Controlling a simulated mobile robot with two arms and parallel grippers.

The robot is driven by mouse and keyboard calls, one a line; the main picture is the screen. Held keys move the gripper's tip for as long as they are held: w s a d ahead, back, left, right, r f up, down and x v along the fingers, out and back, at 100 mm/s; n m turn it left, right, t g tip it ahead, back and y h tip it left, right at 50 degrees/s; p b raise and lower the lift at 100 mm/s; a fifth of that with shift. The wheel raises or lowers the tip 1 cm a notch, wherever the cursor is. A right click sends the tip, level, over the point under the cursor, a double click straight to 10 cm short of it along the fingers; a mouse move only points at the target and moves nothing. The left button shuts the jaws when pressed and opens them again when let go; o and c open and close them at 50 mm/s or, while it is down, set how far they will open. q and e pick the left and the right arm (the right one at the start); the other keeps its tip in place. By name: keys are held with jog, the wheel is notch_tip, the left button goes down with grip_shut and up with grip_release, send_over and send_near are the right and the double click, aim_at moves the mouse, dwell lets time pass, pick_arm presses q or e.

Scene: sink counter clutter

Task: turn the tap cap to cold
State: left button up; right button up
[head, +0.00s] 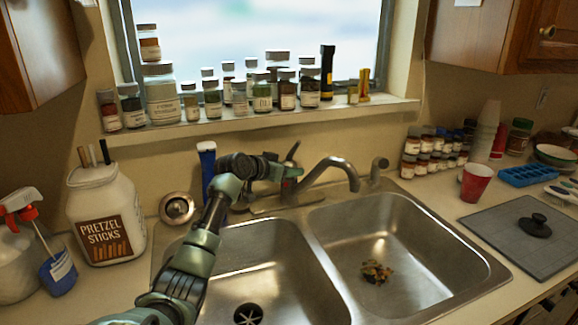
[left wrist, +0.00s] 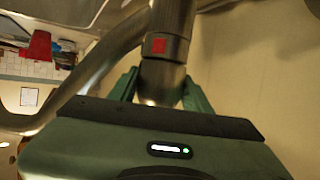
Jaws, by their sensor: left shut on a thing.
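The metal tap stands behind the double sink, and its curved spout (head: 335,162) reaches over the divider. My left gripper (head: 284,172) reaches the cap from the left. In the left wrist view the fingers of my left gripper (left wrist: 160,88) are closed on both sides of the cap. My right gripper is not in view.
The left basin (head: 260,255) is empty except for its drain; food scraps (head: 377,271) lie in the right basin. A pretzel jar (head: 105,215) stands at left. Several spice jars (head: 160,95) line the sill.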

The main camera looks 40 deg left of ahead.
pick_arm(q)
jog(key=n+y+p, duration=0.1)
jog(key=p, duration=0.1)
jog(key=n+y+p, duration=0.1)
jog(key=p, duration=0.1)
jog(key=n+g+y+p, duration=0.1)
jog(key=y+p, duration=0.1)
jog(key=shift+d+r+n+p, duration=0.15)
jog(key=shift+r+n+p, duration=0.15)
jog(key=shift+f+n+g+y+p, duration=0.15)
jog(key=shift+n+g+y+p, duration=0.15)
jog(key=shift+n+y+p, duration=0.35)
jog(key=shift+f+n+g+y, duration=0.1)
jog(key=shift+n+g+y, duration=0.4)
jog(key=shift+n+y, duration=0.25)
jog(key=o, duration=1.1)
